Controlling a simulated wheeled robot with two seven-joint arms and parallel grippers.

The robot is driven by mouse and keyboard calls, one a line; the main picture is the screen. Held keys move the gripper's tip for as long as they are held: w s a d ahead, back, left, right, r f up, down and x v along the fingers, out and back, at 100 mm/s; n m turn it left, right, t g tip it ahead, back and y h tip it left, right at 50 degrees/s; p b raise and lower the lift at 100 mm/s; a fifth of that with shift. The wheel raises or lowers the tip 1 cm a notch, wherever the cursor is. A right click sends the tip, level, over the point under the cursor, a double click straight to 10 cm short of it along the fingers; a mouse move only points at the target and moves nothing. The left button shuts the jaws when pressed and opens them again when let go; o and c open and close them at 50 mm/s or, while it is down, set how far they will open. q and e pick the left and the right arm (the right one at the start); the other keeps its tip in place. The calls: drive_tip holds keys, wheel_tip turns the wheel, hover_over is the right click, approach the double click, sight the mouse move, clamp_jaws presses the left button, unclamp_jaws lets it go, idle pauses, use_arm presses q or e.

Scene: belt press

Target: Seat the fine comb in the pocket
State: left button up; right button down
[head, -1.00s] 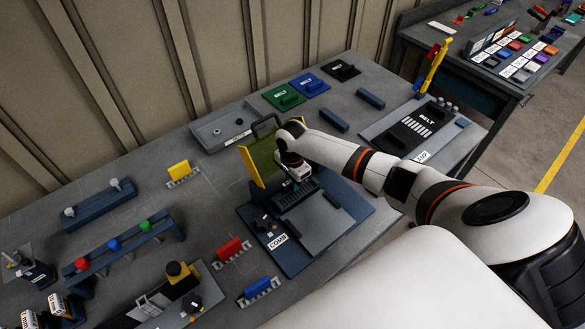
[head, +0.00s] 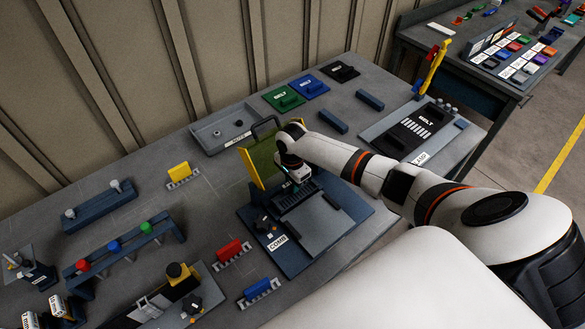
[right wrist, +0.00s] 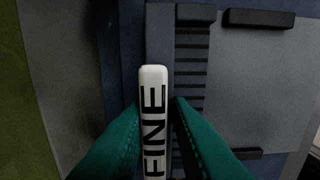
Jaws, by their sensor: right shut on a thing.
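The fine comb (right wrist: 153,90) shows in the right wrist view as a narrow white top edge lettered FINE. My right gripper (head: 297,187) is shut on it, with green fingers (right wrist: 157,112) on both sides. In the head view the comb is mostly hidden by the gripper. The gripper is over the dark blue base of the press, beside the slotted strip (right wrist: 192,70). The pocket is probably under the comb; the comb and fingers cover it, and I cannot tell how deep the comb sits. My left gripper is not in view.
The press has a COMB label (head: 278,242), a grey plate (head: 318,225) and a raised olive guard (head: 262,160) close behind the gripper. Yellow (head: 179,171), red (head: 229,249) and blue (head: 258,287) combs stand in racks to the left and front. A grey tray (head: 205,131) lies behind.

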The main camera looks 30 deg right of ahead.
drive_tip(key=shift+f+b, duration=0.4)
drive_tip(key=shift+f, duration=0.65)
drive_tip(key=c, duration=1.2)
unclamp_jaws()
drive_tip(key=shift+c, duration=0.2)
drive_tip(key=shift+r, duration=0.15)
drive_tip(key=shift+r+p, duration=0.5)
drive_tip(key=shift+r, duration=2.9)
drive_tip(key=shift+f, duration=0.1)
